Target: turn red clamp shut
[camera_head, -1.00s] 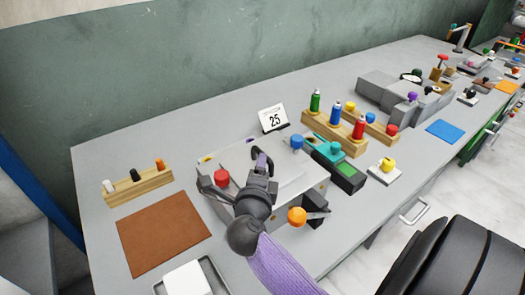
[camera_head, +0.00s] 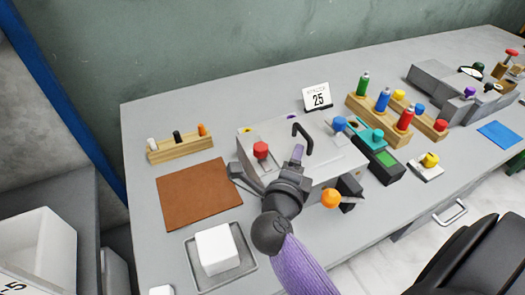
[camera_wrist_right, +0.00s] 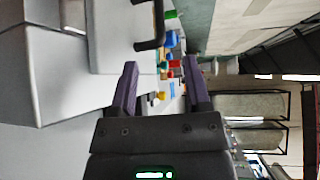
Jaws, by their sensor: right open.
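The red clamp (camera_head: 261,149) is a red knob on the left part of a light grey press (camera_head: 330,165). A black handle (camera_head: 303,132) stands on the press lid, right of the red clamp, and shows at the top of the right wrist view (camera_wrist_right: 158,25). My right gripper (camera_head: 298,152) is open and empty, over the near part of the press, just in front of the handle and to the right of the red clamp. Its two purple fingers stand apart in the wrist view (camera_wrist_right: 162,85). The red clamp cannot be made out there. My left gripper is out of view.
A blue knob (camera_head: 339,124) is on the press's right side and an orange knob (camera_head: 331,198) at its front. A brown mat (camera_head: 198,193) and a tray (camera_head: 245,268) with a white block (camera_head: 217,250) lie left. A teal and dark device (camera_head: 382,165) stands right.

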